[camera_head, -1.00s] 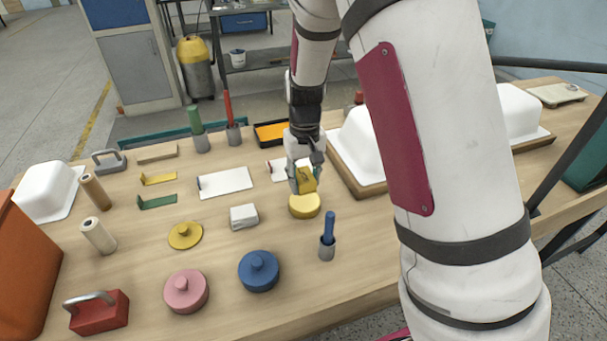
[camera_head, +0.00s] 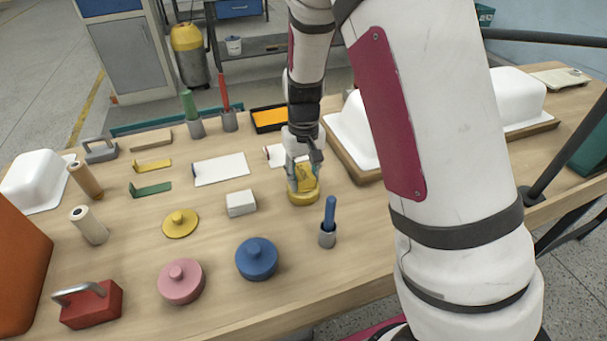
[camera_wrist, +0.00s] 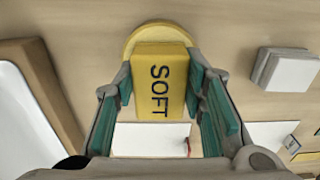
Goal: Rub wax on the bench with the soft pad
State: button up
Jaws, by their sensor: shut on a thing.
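The soft pad (camera_head: 304,197) is yellow, with a round base and an upright block on top. In the wrist view its block (camera_wrist: 160,82) reads SOFT and the round base shows behind it. My gripper (camera_head: 304,180) is shut on the block, with teal finger pads on both sides; the fingers also show in the wrist view (camera_wrist: 162,95). The round base appears to rest on the wooden bench top (camera_head: 365,228), but I cannot see its underside. I cannot make out any wax on the bench.
A white shell on a wooden board (camera_head: 352,160) stands right of my gripper. A white block (camera_head: 241,204), a blue knobbed disc (camera_head: 256,259) and a blue-handled tool in a cup (camera_head: 328,225) stand nearby. A white sheet (camera_head: 220,169) lies behind. Bare wood shows between them.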

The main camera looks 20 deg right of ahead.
aim_at(304, 174)
jog(key=shift+f, duration=0.55)
dwell(1.4)
jog(key=shift+r, duration=0.1)
jog(key=shift+r+p, duration=1.9)
jog(key=shift+r, duration=1.55)
